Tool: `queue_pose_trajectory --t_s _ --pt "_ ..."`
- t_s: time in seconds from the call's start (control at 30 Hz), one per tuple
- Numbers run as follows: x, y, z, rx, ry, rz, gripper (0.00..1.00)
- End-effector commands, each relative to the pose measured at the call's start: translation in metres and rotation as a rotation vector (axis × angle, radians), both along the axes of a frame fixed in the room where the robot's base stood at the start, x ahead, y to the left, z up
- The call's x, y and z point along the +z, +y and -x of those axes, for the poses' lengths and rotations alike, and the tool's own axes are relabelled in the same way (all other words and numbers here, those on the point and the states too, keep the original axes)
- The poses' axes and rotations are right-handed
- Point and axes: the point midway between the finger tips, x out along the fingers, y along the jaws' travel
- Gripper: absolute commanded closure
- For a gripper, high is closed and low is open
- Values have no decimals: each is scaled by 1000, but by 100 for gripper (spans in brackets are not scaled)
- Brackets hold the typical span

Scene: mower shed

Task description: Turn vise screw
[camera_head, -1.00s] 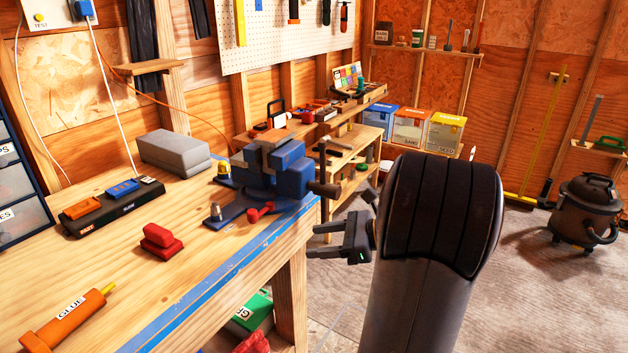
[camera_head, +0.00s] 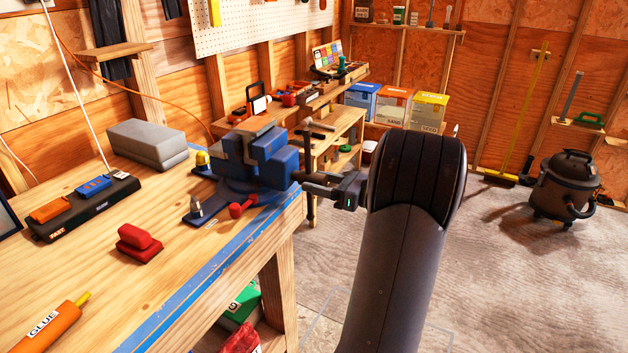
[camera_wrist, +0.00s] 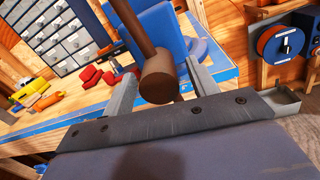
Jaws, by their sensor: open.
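The blue vise (camera_head: 260,158) is mounted at the corner of the wooden bench, and its blue body fills the top of the wrist view (camera_wrist: 160,28). A brown bar (camera_wrist: 128,25) with a thick round end (camera_wrist: 160,80), part of the vise screw, points toward the wrist camera. My gripper (camera_head: 312,184) is beside the vise's right side, just off the bench edge. In the wrist view my gripper (camera_wrist: 158,76) is open, one finger on each side of the round end. Whether either finger touches it cannot be told. My gripper partly hides the screw in the head view.
The bench (camera_head: 190,250) also holds a red block (camera_head: 138,243), a grey box (camera_head: 147,143), a black charger tray (camera_head: 85,205) and an orange glue tube (camera_head: 45,327). A lower shelf stands behind the vise. A shop vacuum (camera_head: 565,187) stands on the floor at right.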

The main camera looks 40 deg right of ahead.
Motion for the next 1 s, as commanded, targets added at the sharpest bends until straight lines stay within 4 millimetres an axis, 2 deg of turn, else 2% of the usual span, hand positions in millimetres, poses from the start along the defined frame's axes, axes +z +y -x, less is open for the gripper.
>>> queue_pose_trajectory --t_s 0.2,0.47,1.0 --pt "0 7 -14 0 0 1 44" --pt "0 7 -14 -1 0 1 44" --pt "0 7 -14 0 0 1 88"
